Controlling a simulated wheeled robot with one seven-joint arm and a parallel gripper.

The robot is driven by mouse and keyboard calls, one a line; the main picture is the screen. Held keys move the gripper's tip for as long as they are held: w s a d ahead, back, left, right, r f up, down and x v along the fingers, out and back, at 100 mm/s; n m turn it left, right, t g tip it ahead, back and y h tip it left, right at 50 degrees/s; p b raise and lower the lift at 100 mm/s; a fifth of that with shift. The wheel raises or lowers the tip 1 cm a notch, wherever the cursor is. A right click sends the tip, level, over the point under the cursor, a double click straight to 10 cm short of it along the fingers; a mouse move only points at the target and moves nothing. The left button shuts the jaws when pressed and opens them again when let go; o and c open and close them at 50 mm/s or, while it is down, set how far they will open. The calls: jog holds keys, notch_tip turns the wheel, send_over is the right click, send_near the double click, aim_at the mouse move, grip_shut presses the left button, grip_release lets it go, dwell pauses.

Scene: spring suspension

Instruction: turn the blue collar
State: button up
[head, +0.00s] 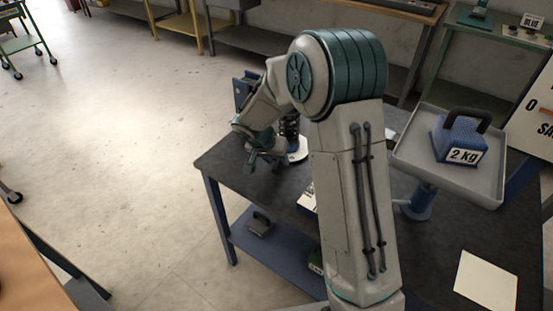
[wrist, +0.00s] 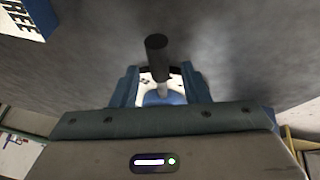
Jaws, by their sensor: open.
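In the wrist view my gripper (wrist: 160,72) is open, with a finger on each side of a dark cylindrical grip (wrist: 156,48) on a short pale rod. A blue rounded part (wrist: 165,98), which may be the blue collar, shows low between the fingers. I cannot tell whether the fingers touch anything. In the head view my arm and gripper hide much of the spring stand, and I cannot make out the collar there.
A grey tray (head: 490,180) on a blue post stands on the bench (head: 455,235) at right. It bears a blue 2 kg weight (head: 458,140). A blank pale card (head: 486,281) lies at the front right. The floor (head: 120,110) left of the bench is open.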

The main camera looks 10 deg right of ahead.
jog(key=shift+d+f, duration=0.1)
jog(key=shift+f, duration=0.1)
grip_shut()
